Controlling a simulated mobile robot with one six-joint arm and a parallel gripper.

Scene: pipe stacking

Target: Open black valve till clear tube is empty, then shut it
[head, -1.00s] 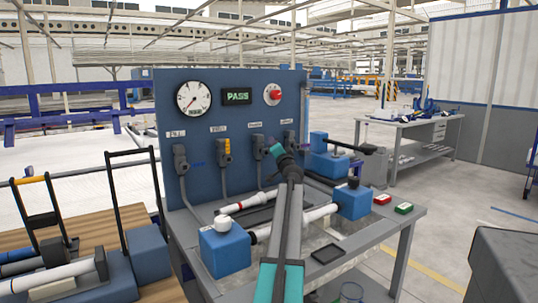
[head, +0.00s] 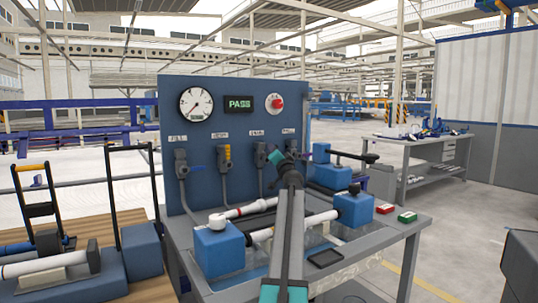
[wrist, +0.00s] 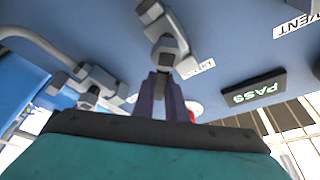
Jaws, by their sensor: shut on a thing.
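The back panel carries several grey valve bodies in a row. The valve right of the one labelled VENT, third from the left, stands at my gripper (head: 274,156); its body (head: 260,156) shows just left of the gripper. In the wrist view that valve's grey body (wrist: 167,48) is at top centre, and my gripper's fingers (wrist: 161,84) are shut on its handle. The handle is hidden between the fingers, so its colour and angle cannot be told. I cannot clearly make out a clear tube or any liquid level.
The panel has a round gauge (head: 196,103), a PASS display (head: 239,102) and a red knob (head: 276,103). Blue blocks (head: 219,252) and a white pipe (head: 318,219) sit on the bench below my arm. Floor is open to the right.

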